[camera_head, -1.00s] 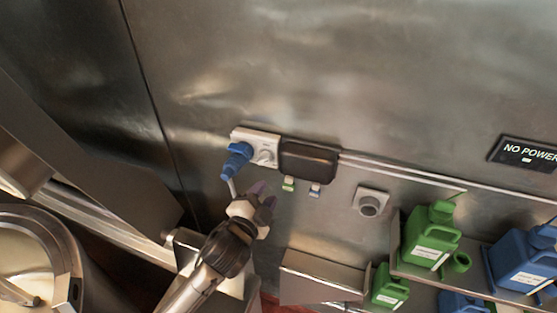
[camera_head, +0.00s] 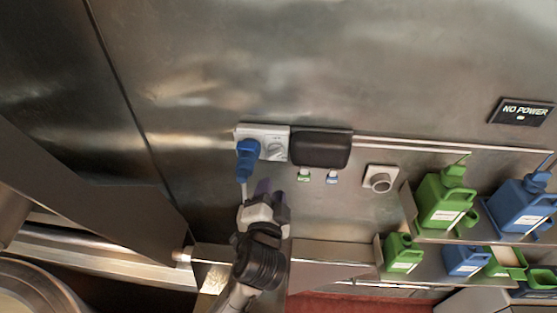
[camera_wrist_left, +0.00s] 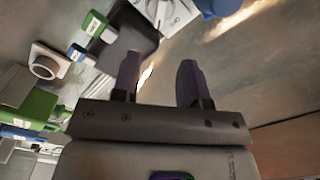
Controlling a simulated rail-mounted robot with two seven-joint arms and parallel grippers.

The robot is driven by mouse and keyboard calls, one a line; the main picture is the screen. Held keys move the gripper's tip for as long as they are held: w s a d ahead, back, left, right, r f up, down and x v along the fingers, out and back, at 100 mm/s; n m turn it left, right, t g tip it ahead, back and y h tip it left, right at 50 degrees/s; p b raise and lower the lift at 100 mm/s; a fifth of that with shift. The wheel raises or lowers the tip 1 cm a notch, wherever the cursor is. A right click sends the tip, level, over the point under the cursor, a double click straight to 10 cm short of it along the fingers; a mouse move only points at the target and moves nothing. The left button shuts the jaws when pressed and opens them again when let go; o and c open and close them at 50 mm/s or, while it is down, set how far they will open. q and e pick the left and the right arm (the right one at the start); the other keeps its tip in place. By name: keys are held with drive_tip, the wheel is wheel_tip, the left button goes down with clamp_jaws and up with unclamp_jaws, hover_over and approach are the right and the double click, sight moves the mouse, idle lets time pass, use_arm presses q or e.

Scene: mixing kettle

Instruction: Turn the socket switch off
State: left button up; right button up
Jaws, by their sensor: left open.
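The white socket (camera_head: 270,132) is on the metal wall in the head view, with a blue plug (camera_head: 246,158) in its left part. Its round switch knob (camera_head: 274,149) is on the right part. The knob's exact setting is too small to read. My left gripper (camera_head: 263,188) is open and empty, just below the socket and apart from it. In the left wrist view, its two purple fingers (camera_wrist_left: 158,80) point up toward the wall, with the socket (camera_wrist_left: 176,12) and blue plug (camera_wrist_left: 213,7) at the top edge. My right gripper is not in view.
A black box (camera_head: 320,148) adjoins the socket, with green and blue tags below it. A grey round fitting (camera_head: 380,179) is farther right. Green (camera_head: 440,205) and blue (camera_head: 520,210) canisters stand on shelves at right. A sign (camera_head: 523,112) reads "NO POWER". The wall above is bare.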

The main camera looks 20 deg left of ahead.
sight(277, 157)
use_arm(q)
drive_tip(key=b+x, duration=0.3)
drive_tip(key=x, duration=0.7)
drive_tip(key=shift+f, duration=0.1)
drive_tip(key=shift+w+a+b, duration=0.1)
drive_tip(key=shift+w+b, duration=0.3)
drive_tip(key=shift+w, duration=0.2)
clamp_jaws()
